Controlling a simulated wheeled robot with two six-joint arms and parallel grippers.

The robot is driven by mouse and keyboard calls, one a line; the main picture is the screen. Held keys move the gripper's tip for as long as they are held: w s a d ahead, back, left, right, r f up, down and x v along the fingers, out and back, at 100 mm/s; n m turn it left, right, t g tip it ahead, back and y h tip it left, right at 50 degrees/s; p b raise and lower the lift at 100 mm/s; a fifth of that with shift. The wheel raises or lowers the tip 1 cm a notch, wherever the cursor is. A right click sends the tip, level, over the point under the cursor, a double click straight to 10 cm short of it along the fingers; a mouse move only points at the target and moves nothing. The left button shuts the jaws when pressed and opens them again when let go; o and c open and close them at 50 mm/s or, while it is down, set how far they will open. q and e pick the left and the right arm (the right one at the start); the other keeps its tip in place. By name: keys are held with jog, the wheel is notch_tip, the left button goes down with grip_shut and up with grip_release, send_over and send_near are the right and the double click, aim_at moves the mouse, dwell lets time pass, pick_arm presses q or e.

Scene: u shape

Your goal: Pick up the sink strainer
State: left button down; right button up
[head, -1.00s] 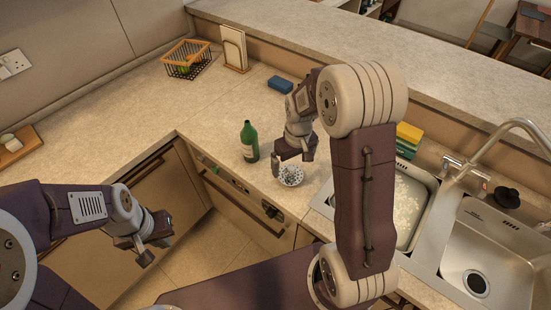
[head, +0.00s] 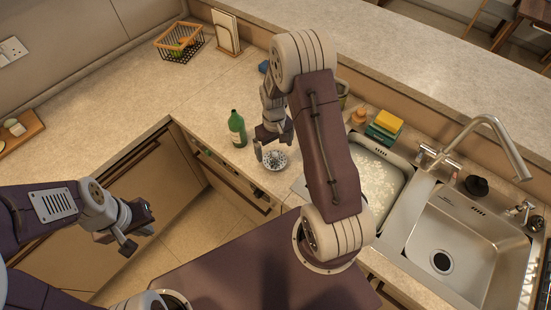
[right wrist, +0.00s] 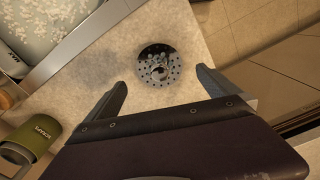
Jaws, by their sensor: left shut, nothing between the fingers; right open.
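The sink strainer (head: 275,160), a round perforated metal disc with a raised knob, lies on the counter near the inner corner, left of the sink. In the right wrist view the strainer (right wrist: 160,67) lies beyond and between the fingertips, not touched by them. My right gripper (right wrist: 160,88) is open and empty above the counter; in the head view it (head: 268,148) is right by the strainer, partly hidden by my arm. My left gripper (head: 133,228) is shut and empty, off to the left in front of the cabinets.
A green bottle (head: 237,130) stands just left of the strainer. The double sink (head: 440,262) with its faucet (head: 490,125) is to the right, with sponges (head: 385,125) behind it. A green mug (right wrist: 35,135) shows in the right wrist view. The left counter is mostly clear.

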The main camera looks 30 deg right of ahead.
aim_at(275, 155)
jog(key=shift+f, duration=0.1)
jog(key=shift+f+p, duration=0.3)
jog(key=shift+f, duration=0.05)
notch_tip(275, 155, down, 4)
jog(key=shift+s+p, duration=0.1)
jog(key=shift+p, duration=0.5)
jog(key=shift+d+f, duration=0.1)
jog(key=shift+f, duration=0.15)
jog(key=c, duration=1.5)
jog(key=shift+r, duration=0.1)
